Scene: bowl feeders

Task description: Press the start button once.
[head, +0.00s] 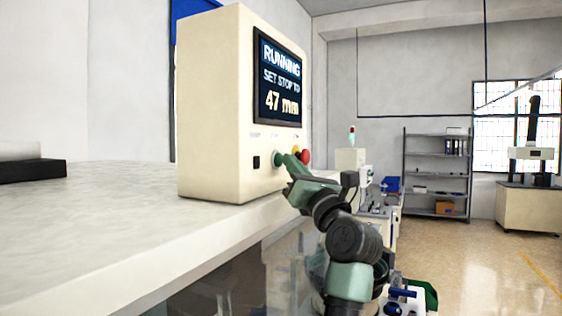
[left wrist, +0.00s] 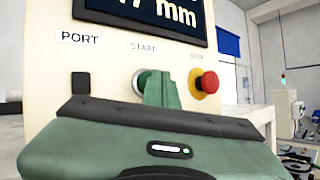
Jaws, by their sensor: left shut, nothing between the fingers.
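The cream control box (head: 215,110) stands on the pale counter. Its screen (head: 280,82) reads "RUNNING", "SET STOP TO 47 mm". The green start button (head: 277,159) is low on its front. In the left wrist view the start button (left wrist: 139,82) sits under the "START" label, partly hidden by my fingers. My left gripper (head: 286,161) is shut and empty, its fingertips at the start button. In the left wrist view the left gripper (left wrist: 160,88) covers the button's right side; I cannot tell whether they touch. My right gripper is not in view.
A red stop button (left wrist: 207,82) with a yellow base is just right of the fingers. A black port (left wrist: 80,83) is to the left. The counter (head: 100,225) is bare near the box. Shelves (head: 437,170) stand far back across open floor.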

